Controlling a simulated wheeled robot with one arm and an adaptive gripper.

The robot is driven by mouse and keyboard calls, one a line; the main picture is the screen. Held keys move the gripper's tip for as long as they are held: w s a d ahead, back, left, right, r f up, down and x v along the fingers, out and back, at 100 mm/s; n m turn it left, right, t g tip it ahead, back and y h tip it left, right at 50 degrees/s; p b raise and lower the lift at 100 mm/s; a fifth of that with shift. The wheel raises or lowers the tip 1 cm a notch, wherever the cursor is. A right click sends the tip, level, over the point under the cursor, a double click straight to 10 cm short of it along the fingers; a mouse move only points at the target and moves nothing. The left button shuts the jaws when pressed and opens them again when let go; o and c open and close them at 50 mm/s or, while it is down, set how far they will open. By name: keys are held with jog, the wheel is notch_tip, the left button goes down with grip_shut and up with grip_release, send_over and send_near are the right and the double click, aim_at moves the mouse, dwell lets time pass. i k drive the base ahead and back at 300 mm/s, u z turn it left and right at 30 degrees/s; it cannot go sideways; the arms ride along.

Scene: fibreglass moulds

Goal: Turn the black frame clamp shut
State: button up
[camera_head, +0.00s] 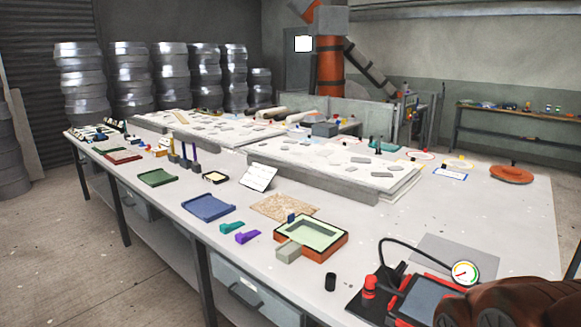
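An orange-brown rectangular frame (338,247) with a pale green inside lies on the long white table. A small dark blue piece (291,218) stands at its far left edge, and a grey block (288,252) sits at its near left corner. A short black upright cylinder (330,282) stands apart from the frame, close to the table's front edge. I cannot tell for sure which dark part is the black frame clamp, or whether it is open or shut. My gripper is not recognisable in this view.
A red and black device with a gauge (466,273) and a bulky brown shape (515,303) fill the lower right. Green (232,227) and purple (247,237) pieces and a blue tray (208,208) lie left of the frame. White slabs (350,170) stand behind.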

aim_at(402, 266)
jog(key=k, duration=0.65)
jog(key=u, duration=0.5)
jog(key=i, duration=1.2)
jog(key=z, duration=0.5)
